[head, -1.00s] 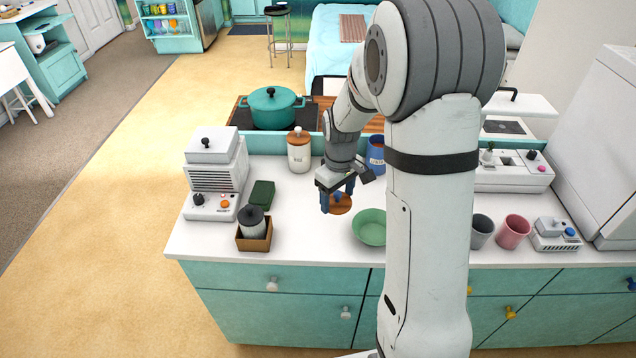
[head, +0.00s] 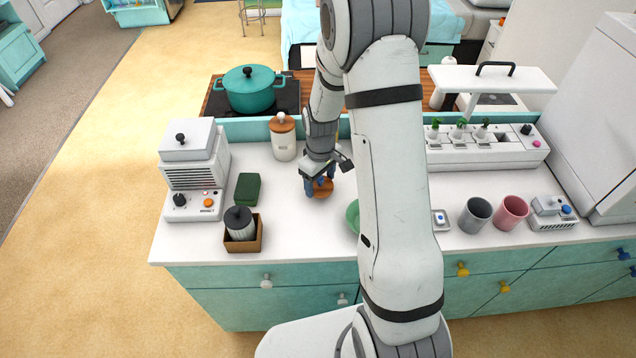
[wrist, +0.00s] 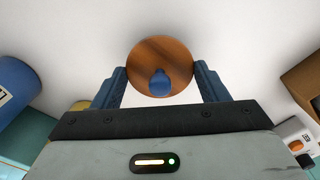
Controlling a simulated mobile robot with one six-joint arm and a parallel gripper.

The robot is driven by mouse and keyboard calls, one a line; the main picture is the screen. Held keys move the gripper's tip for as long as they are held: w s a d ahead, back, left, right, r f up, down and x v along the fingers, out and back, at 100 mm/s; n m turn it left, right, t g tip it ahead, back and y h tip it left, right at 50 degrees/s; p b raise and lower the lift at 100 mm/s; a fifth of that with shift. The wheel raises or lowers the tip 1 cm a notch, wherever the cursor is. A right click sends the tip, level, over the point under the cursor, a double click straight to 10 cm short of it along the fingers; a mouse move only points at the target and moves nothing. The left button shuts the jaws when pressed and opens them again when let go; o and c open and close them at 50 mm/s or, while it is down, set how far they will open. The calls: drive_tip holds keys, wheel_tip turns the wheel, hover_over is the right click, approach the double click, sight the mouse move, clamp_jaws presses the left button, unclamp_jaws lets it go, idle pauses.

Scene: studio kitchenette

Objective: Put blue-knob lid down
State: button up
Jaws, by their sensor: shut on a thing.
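The blue-knob lid is a round brown wooden disc (head: 323,188) with a blue knob (wrist: 159,82) at its middle. My gripper (head: 319,184) points down over the white counter, between the lidded jar and the green bowl. In the wrist view, the blue fingers of my gripper (wrist: 160,88) stand on either side of the lid (wrist: 145,58), shut on it. The lid looks level and close to the counter; I cannot tell whether it touches. My arm partly hides the green bowl (head: 352,215).
A cream jar with a wooden lid (head: 284,140) stands behind left. A dark green block (head: 248,189) and a brown box holding a grey canister (head: 243,246) are to the left. A blue canister (wrist: 14,88) shows in the wrist view. Bare counter (head: 300,225) lies in front.

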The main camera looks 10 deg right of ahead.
drive_tip(key=shift+f, duration=1)
drive_tip(key=shift+f, duration=0.15)
drive_tip(key=o, duration=1)
drive_tip(key=shift+c, duration=0.2)
